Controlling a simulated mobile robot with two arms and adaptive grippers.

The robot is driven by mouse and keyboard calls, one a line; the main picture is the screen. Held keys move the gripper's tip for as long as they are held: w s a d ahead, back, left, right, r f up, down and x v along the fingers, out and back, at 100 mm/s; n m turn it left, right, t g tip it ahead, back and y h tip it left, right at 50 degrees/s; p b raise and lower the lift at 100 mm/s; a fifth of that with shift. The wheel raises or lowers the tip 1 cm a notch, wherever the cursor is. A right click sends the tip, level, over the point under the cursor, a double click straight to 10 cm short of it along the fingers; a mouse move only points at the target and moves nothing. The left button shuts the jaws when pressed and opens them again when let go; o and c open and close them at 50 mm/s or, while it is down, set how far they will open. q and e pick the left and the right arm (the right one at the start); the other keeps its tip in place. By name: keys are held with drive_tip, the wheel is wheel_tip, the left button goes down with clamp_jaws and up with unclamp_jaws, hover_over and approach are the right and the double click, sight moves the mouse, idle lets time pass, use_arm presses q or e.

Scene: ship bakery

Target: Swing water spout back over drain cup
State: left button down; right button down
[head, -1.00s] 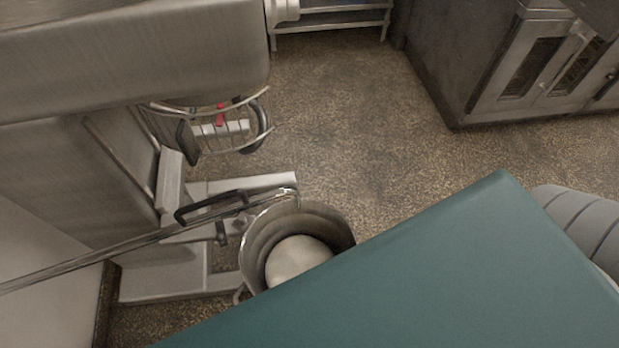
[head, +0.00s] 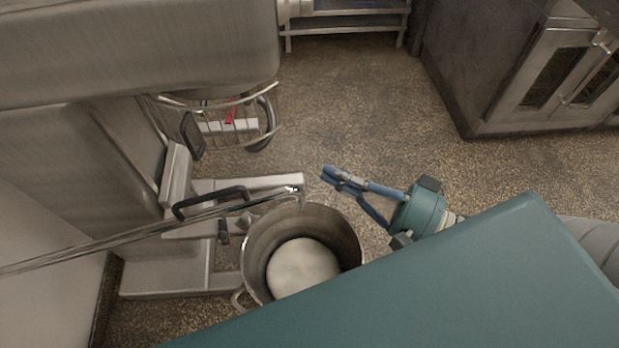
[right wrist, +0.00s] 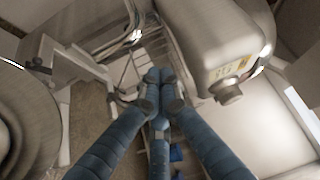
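The water spout (head: 130,232) is a long thin metal pipe coming in from the left, with a black handle (head: 212,198) along it. Its bent tip is above the rim of a large steel pot (head: 350,240) with pale contents. I cannot make out a drain cup. My right gripper (head: 326,173), with blue fingers and a teal body, is to the right of the spout tip, apart from it in the picture. Its fingertips meet with nothing visible between them, also in the right wrist view (right wrist: 160,75). My left gripper is not in view.
A steel mixer (head: 130,45) with a wire guard (head: 272,115) stands at the left, above a pale base (head: 165,270). An oven with glass doors (head: 560,85) stands at the back right. The speckled floor (head: 360,110) between them is clear.

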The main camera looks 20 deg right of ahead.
drive_tip(key=a, duration=0.2)
drive_tip(key=w+a+p, duration=0.1)
drive_tip(key=a, duration=0.2)
idle(0.7)
